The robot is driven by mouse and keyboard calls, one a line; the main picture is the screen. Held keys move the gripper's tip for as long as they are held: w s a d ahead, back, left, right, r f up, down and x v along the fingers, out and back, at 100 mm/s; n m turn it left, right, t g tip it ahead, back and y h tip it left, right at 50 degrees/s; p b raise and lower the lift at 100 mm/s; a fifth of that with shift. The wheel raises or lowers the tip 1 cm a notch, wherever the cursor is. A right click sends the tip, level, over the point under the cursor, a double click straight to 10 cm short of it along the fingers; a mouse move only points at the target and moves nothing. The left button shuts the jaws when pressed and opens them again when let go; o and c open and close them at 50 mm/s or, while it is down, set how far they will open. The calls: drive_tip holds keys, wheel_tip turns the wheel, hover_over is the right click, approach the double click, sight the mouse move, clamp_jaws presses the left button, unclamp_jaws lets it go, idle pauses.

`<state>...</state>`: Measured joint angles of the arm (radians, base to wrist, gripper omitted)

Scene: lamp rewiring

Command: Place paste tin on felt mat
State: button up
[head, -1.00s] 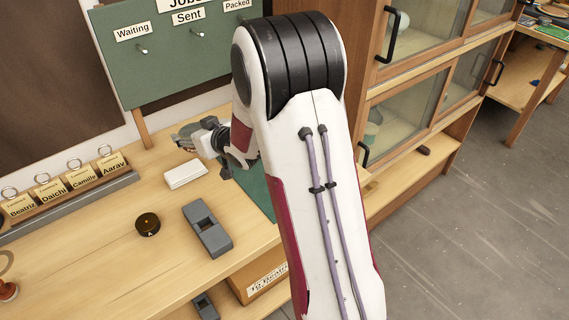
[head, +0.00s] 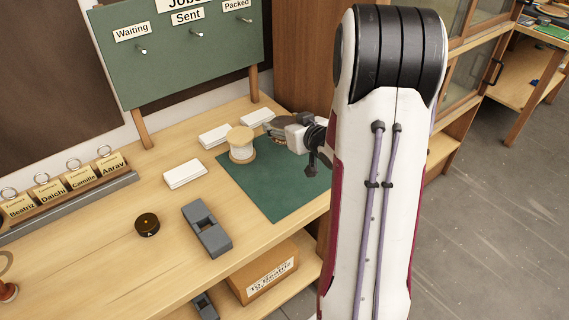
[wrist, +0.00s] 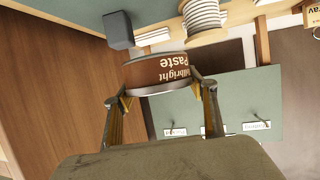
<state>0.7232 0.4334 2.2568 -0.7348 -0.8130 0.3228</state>
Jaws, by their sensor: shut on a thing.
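The paste tin (wrist: 158,75), brown-labelled with a pale rim, shows in the wrist view with its lettering upside down. My gripper (wrist: 161,84) is shut on it, one finger at each side. In the head view my gripper (head: 285,130) is over the far right part of the bench, near the far edge of the green felt mat (head: 285,200); the tin cannot be made out there. The mat also shows at the top of the wrist view (wrist: 75,10). I cannot tell how high the tin is above the surface.
A dark block (wrist: 118,29) shows beyond the tin in the wrist view. The mat's front part is clear. A wooden cabinet (head: 302,60) stands behind.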

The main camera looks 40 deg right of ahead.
drive_tip(key=shift+n+y, duration=0.4)
drive_tip(key=shift+y, duration=0.1)
drive_tip(key=s, duration=0.6)
drive_tip(key=shift+a+f, duration=0.1)
drive_tip(key=shift+f, duration=0.15)
hover_over(295, 173)
drive_tip(key=shift+f, duration=2.9)
drive_tip(key=shift+f, duration=0.2)
drive_tip(key=shift+f, duration=1.9)
drive_tip(key=shift+f, duration=0.1)
